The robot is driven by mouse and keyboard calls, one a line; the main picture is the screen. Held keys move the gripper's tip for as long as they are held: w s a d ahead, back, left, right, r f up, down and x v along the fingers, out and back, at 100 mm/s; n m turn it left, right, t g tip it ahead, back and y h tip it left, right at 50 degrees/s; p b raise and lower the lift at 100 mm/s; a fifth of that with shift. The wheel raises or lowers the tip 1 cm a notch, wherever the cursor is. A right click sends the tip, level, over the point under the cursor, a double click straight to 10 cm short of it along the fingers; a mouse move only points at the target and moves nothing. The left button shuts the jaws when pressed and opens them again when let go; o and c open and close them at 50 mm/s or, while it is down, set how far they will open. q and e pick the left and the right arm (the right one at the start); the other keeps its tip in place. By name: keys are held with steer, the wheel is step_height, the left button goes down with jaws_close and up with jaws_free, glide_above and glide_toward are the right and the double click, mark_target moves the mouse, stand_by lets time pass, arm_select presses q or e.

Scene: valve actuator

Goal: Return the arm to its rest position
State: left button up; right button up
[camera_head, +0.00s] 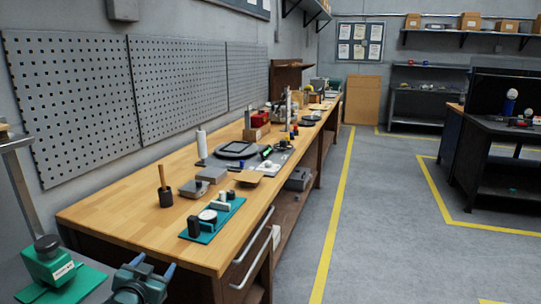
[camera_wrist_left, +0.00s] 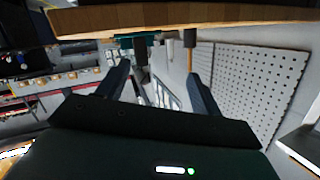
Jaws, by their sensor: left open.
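My left gripper (camera_head: 153,267) is at the bottom left of the head view, in front of the near end of the wooden workbench (camera_head: 105,214). Its two fingers are spread apart with nothing between them. They also show apart in the left wrist view (camera_wrist_left: 157,71), where the picture looks upside down and the bench edge (camera_wrist_left: 190,14) runs along the top. A green device with a dark round cap (camera_head: 47,264) stands on a green base at the lower left, beside my left gripper and apart from it. My right gripper is not in view.
Metal handles (camera_head: 253,246) stick out from the bench front. Pegboard (camera_head: 70,95) covers the wall. The grey floor (camera_head: 390,220) at right is clear.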

arm_select(q)
steer(key=s+d+f+g+h, duration=0.1)
steer(key=s+d+f, duration=0.3)
steer(key=s+f, duration=0.25)
steer(key=s+d+f+g+h, duration=0.1)
steer(key=s+d+f, duration=0.35)
steer(key=s, duration=0.35)
steer(key=s+d+f+g, duration=0.1)
steer(key=s+d, duration=0.2)
steer(key=s, duration=0.6)
steer(key=s+d+f+g+h, duration=0.1)
steer(key=s+d+f, duration=0.1)
steer(key=s, duration=0.6)
steer(key=shift+s+d+f+n+g, duration=0.3)
steer(key=shift+s+d+g, duration=0.1)
steer(key=shift+d, duration=0.3)
